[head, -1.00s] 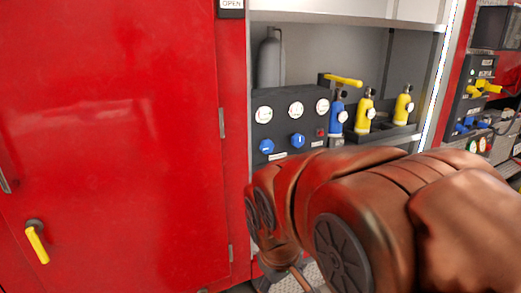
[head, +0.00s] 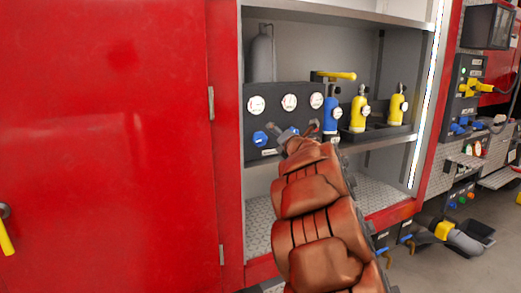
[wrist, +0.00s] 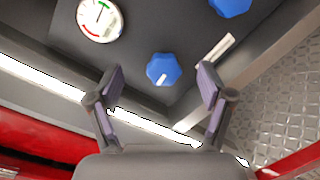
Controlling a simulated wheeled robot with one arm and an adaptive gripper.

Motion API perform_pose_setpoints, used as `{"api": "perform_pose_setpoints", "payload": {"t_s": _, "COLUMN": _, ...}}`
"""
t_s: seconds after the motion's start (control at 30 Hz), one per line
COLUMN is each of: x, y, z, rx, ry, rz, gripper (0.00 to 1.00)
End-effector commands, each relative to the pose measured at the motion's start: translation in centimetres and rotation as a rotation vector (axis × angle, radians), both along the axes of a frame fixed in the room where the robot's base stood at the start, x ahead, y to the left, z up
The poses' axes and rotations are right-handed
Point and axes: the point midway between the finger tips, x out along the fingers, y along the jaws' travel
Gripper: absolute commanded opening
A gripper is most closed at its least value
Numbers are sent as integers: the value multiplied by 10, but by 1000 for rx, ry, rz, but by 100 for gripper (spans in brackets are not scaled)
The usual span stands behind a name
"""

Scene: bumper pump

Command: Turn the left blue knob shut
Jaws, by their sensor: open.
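The left blue knob (head: 260,139) sits low on the dark grey panel, under the leftmost round gauge. In the wrist view the left blue knob (wrist: 163,69) lies between my fingers in the picture, with a white mark near its rim. My gripper (wrist: 161,80) is open and empty. The fingers do not visibly touch the knob; the exact gap in depth is hard to tell. In the head view my gripper (head: 285,133) is just right of the left knob and covers most of the right knob. That right blue knob (wrist: 230,5) shows at the wrist view's top edge.
The panel (head: 250,127) bears several gauges and stands in a red-framed compartment. A blue cylinder (head: 331,116) and yellow cylinders (head: 360,114) stand to its right. A large red door (head: 110,140) fills the left. The diamond-plate floor below (head: 370,190) is clear.

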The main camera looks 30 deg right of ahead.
Motion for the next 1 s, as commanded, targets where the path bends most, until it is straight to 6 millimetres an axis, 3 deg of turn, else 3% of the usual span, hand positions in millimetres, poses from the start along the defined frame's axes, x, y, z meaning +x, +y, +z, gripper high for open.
{"api": "perform_pose_setpoints", "payload": {"t_s": 0.03, "x": 5, "y": -1, "z": -15, "rx": -51, "ry": 5, "rz": 45, "gripper": 80}}
{"api": "perform_pose_setpoints", "payload": {"t_s": 0.1, "x": 10, "y": 4, "z": -24, "rx": -108, "ry": 9, "rz": 105, "gripper": 80}}
{"api": "perform_pose_setpoints", "payload": {"t_s": 0.23, "x": 14, "y": 11, "z": -33, "rx": -169, "ry": 9, "rz": 170, "gripper": 80}}
{"api": "perform_pose_setpoints", "payload": {"t_s": 0.57, "x": 28, "y": 13, "z": -33, "rx": -185, "ry": 8, "rz": 191, "gripper": 80}}
{"api": "perform_pose_setpoints", "payload": {"t_s": 1.0, "x": 73, "y": 11, "z": -34, "rx": -181, "ry": 10, "rz": 185, "gripper": 80}}
